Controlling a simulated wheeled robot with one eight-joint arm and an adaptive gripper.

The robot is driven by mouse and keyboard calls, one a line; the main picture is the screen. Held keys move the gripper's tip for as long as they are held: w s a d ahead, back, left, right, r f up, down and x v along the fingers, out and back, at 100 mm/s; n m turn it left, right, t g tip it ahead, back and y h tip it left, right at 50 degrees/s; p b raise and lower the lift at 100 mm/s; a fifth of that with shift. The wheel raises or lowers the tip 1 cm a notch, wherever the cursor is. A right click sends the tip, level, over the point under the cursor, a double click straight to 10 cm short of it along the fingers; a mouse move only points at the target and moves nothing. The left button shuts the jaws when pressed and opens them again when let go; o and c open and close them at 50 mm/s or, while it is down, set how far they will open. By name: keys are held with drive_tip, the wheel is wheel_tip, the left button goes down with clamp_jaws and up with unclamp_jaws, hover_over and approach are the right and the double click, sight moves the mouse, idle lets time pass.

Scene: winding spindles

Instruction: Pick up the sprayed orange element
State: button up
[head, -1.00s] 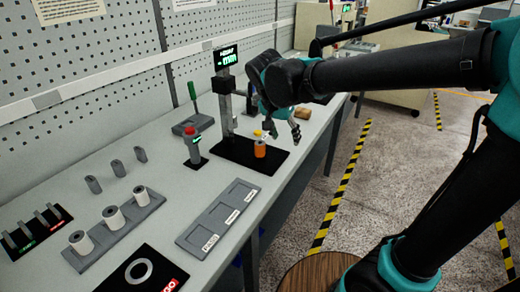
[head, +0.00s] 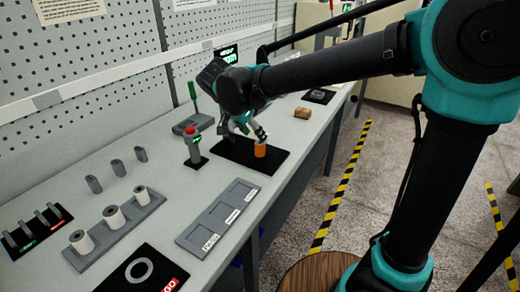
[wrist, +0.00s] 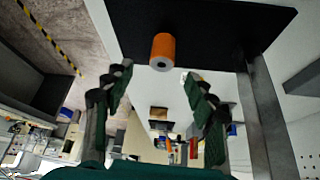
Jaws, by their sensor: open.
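The orange element (head: 260,150) is a small upright cylinder on the black mat (head: 268,166). In the wrist view the orange element (wrist: 163,50) shows its orange side and a grey end with a dark hole. My gripper (head: 250,132) is just above and left of it in the head view. In the wrist view my gripper (wrist: 158,82) has its two dark green fingers spread wide, with the element beyond and roughly between their tips. The gripper is empty and does not visibly touch the element.
A red-topped device (head: 193,146) stands left of the mat. A labelled grey tray (head: 190,240) lies in front. A brown block (head: 302,112) lies to the right.

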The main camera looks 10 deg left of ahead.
sight(259, 143)
drive_tip(key=x, duration=0.8)
drive_tip(key=shift+a+f, duration=0.1)
drive_tip(key=shift+a, duration=0.1)
drive_tip(key=shift+c, duration=0.2)
clamp_jaws()
